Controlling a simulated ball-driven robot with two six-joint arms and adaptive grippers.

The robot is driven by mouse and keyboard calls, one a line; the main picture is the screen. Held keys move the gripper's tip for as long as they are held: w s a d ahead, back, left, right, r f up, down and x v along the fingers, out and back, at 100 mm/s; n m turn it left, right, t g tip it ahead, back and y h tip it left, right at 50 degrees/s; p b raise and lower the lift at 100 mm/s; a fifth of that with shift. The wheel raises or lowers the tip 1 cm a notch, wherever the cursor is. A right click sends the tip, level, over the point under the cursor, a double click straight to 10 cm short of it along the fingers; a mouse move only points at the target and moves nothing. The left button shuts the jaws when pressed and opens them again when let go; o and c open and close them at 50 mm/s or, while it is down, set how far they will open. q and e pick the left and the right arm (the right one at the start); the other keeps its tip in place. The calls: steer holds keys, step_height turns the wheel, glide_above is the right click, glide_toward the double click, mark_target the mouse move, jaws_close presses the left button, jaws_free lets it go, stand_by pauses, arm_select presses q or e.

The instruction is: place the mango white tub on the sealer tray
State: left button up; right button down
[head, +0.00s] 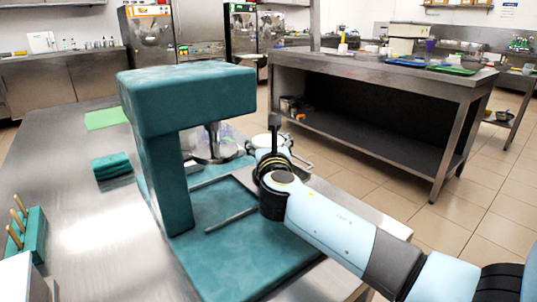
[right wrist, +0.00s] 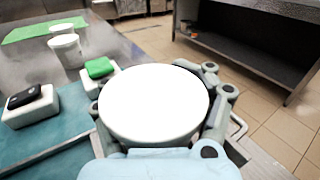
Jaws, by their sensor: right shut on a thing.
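My right gripper (head: 272,150) is shut on a white tub, whose round plain white lid (right wrist: 154,104) fills the middle of the right wrist view, with fingers along its sides. No label shows, so I cannot tell the flavour. In the head view the white lid (head: 262,140) shows beside the gripper, close to the far right side of the teal sealer (head: 186,98). The sealer has an overhanging head and a round metal press. Its teal base (head: 245,255) carries a dark rectangular frame (head: 212,200); I cannot tell surely which part is the tray. My left gripper is out of view.
Two more white tubs (right wrist: 66,50) stand on the steel table in the right wrist view, near a green mat (right wrist: 30,30). A green sponge (right wrist: 100,68) and a black item (right wrist: 24,96) sit on pale blocks. A steel shelf table (head: 380,110) stands beyond the floor gap.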

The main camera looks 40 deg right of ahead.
steer(key=shift+f, duration=0.9)
steer(key=shift+f+b, duration=0.15)
steer(key=shift+b, duration=0.15)
steer(key=shift+c, duration=0.5)
jaws_free()
steer(key=shift+r, duration=0.2)
steer(key=v, duration=1.2)
